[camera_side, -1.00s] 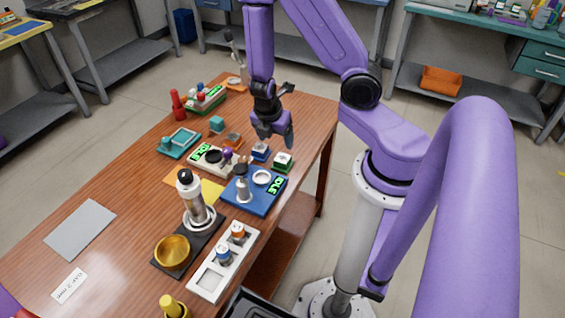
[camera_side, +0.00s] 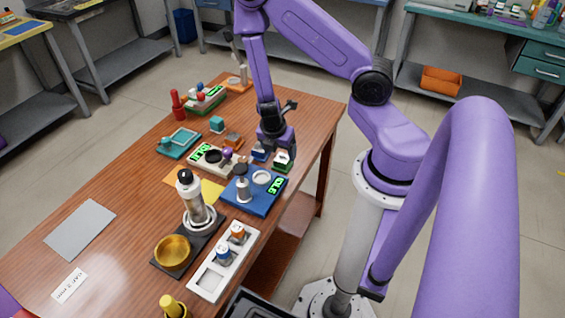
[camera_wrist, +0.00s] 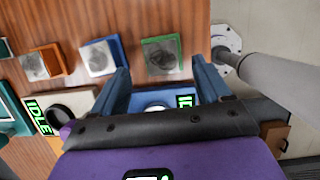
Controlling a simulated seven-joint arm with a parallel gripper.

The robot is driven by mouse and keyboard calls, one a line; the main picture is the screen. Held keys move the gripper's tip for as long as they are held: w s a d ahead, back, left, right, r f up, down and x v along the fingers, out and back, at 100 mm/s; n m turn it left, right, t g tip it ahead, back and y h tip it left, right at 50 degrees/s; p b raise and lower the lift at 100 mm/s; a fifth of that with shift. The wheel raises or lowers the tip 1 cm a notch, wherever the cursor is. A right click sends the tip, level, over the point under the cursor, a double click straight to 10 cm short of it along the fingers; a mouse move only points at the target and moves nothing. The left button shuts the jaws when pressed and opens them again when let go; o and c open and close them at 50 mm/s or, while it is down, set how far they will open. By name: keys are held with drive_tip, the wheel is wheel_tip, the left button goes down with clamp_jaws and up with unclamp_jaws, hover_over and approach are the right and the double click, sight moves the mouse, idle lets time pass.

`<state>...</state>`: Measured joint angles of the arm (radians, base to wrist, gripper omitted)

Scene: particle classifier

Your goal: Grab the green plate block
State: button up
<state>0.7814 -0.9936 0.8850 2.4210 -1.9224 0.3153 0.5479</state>
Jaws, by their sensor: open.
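The green plate block (camera_side: 284,166) stands near the table's right edge in the side view, just behind the blue device. In the wrist view it is a green-edged block (camera_wrist: 162,57) with a grey-white top, ahead of the fingers and between their lines. My gripper (camera_side: 279,152) is low over the blocks in the side view and partly covers them. In the wrist view my gripper (camera_wrist: 160,80) has its two blue fingers spread wide with nothing between them. I cannot tell the exact height of the fingertips relative to the block.
A blue plate block (camera_wrist: 99,57) stands close left of the green one, and an orange block (camera_wrist: 43,63) is further left. A blue device (camera_side: 252,197) with an IDLE display is in front. The table's right edge (camera_side: 325,150) is close by.

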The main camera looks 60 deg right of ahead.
sight(282, 158)
drive_tip(key=shift+x, duration=1.95)
drive_tip(key=shift+s, duration=0.15)
drive_tip(key=shift+c, duration=0.3)
drive_tip(key=c, duration=1.2)
drive_tip(key=shift+r, duration=0.2)
drive_tip(key=shift+r, duration=4.85)
